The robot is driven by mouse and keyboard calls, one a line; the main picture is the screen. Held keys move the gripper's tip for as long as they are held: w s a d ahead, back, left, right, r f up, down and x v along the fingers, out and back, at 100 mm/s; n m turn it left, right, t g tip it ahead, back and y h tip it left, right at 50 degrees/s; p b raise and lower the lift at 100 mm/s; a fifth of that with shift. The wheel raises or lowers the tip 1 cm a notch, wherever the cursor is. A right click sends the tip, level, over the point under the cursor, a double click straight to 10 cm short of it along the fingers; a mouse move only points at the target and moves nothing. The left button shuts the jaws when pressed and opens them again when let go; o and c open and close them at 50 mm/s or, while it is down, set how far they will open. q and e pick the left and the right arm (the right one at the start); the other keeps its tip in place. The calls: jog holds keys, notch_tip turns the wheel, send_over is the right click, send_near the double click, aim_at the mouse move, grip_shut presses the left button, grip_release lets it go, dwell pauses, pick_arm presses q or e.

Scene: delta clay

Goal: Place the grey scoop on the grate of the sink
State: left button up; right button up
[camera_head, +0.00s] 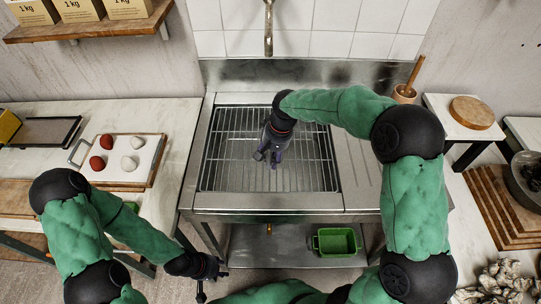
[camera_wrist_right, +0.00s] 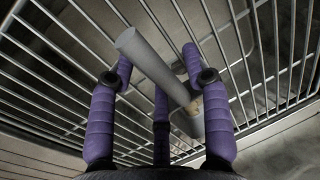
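The sink (camera_head: 268,205) has a wire grate (camera_head: 225,165) across its basin, in the middle of the head view. My right gripper (camera_head: 268,157) is over the grate, pointing down, with its purple fingers spread. In the right wrist view the grey scoop (camera_wrist_right: 155,66) lies slanted among the three fingers, against the grate bars (camera_wrist_right: 265,60). The fingers look apart from it; whether it touches the bars is hard to tell. The scoop cannot be made out in the head view. My left gripper (camera_head: 212,275) is low at the front left, away from the sink; its fingers are unclear.
A tap (camera_head: 268,30) hangs over the back of the sink. A white tray (camera_head: 125,172) with red and white round things is on the left counter. A green bin (camera_head: 336,241) stands on the shelf below the sink. Wooden boards (camera_head: 495,215) are at the right. The ribbed drainboard (camera_head: 360,160) is clear.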

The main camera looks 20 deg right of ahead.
notch_tip(320, 180, up, 12)
jog(key=d+p, duration=0.2)
jog(key=p, duration=0.2)
jog(key=shift+s, duration=0.3)
